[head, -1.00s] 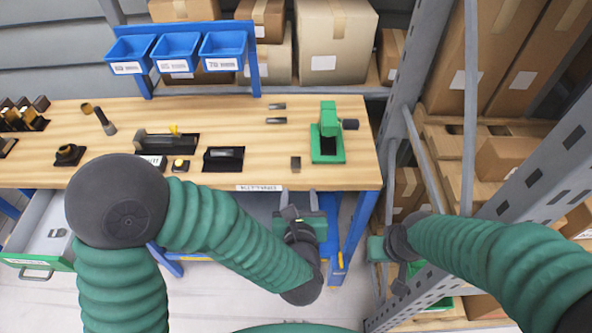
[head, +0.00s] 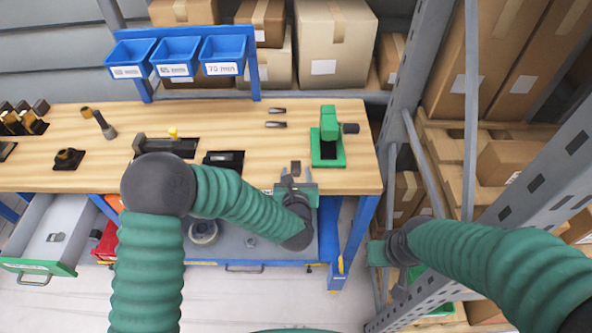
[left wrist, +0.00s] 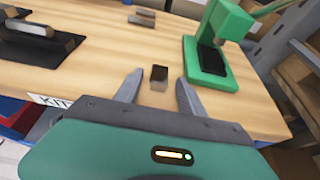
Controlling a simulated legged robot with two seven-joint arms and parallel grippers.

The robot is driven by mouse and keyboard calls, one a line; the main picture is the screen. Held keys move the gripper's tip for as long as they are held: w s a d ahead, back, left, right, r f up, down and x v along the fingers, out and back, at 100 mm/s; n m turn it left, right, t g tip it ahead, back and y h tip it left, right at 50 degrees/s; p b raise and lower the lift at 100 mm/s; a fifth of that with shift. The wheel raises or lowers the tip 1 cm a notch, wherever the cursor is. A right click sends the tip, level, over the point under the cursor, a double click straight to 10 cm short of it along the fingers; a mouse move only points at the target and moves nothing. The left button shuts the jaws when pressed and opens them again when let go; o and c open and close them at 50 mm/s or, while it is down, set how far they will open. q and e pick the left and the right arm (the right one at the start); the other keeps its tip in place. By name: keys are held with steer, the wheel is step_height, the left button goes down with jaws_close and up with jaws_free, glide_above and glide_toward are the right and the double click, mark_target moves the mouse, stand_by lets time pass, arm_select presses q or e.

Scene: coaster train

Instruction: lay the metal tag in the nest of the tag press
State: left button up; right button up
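The green tag press (head: 333,162) stands at the right of the bench, with a dark bed under its head; it also shows in the left wrist view (left wrist: 209,83). A small block-like dark and grey-brown piece (head: 295,167), perhaps the metal tag, lies left of the press. In the left wrist view the piece (left wrist: 159,77) shows ahead, between the fingertip lines. My left gripper (head: 289,177) is open and empty at the bench's front edge, just short of the piece. My right gripper (head: 376,251) is low beside the rack; its fingers are not clear.
Two small metallic pieces (head: 276,124) lie farther back on the bench. Black holders (head: 224,159) stand left of my left gripper. Blue bins (head: 222,55) hang behind. A grey rack post (head: 408,90) rises right of the bench. Bare wood lies between the piece and the press.

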arm_select(q)
jaws_close()
